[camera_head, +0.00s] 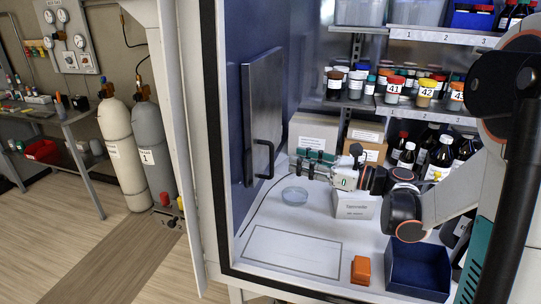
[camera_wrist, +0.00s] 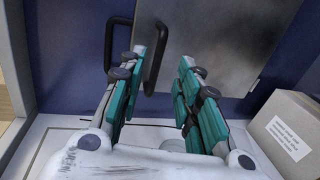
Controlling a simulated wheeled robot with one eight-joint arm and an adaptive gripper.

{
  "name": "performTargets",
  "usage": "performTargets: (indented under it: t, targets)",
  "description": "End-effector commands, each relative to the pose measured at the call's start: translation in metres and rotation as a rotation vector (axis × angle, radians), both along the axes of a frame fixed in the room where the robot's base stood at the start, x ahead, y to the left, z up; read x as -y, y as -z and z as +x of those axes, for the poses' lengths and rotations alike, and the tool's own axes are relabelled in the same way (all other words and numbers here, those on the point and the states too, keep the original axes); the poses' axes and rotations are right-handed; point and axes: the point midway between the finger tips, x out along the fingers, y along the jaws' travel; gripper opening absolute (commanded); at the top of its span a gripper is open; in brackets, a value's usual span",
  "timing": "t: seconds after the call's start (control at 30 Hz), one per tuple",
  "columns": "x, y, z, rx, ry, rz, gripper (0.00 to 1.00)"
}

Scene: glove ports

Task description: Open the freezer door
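The freezer door (camera_head: 264,95) is a grey metal panel on the blue left wall of the enclosure. It also shows in the wrist view (camera_wrist: 220,40). A black bar handle (camera_head: 271,158) stands out from it, and in the wrist view the handle (camera_wrist: 159,58) is ahead of my gripper, beside the left finger's tip. A second dark handle shape (camera_wrist: 109,42) is to its left; I cannot tell whether it is a reflection. My gripper (camera_head: 297,166) is open, its teal-padded fingers (camera_wrist: 165,62) apart with nothing held. I cannot tell whether a finger touches the handle.
A clear round dish (camera_head: 295,196) lies on the white floor below my gripper. Cardboard boxes (camera_head: 313,133) stand behind it, and a white box (camera_head: 355,205) to its right. An orange block (camera_head: 361,270) and blue bin (camera_head: 418,268) are in front. Shelves of jars and bottles fill the back right.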

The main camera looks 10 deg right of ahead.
Motion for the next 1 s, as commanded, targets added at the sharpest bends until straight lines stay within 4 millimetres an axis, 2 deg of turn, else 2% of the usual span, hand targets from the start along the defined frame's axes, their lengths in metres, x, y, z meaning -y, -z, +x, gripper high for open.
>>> performTargets:
  t: [0.03, 0.2, 0.43, 0.63, 0.93, 1.0]
  targets:
    - [-0.010, 0.002, 0.006, 0.000, -0.005, 0.000, 0.31]
    - [-0.035, 0.002, 0.028, 0.001, -0.005, -0.001, 0.31]
    - [-0.061, 0.002, 0.052, 0.000, -0.003, -0.001, 0.31]
    - [-0.071, 0.001, 0.061, 0.001, -0.001, -0.002, 0.31]
    - [-0.072, 0.000, 0.062, 0.001, -0.001, -0.002, 0.31]
    - [-0.072, 0.000, 0.062, 0.001, -0.001, -0.002, 0.15]
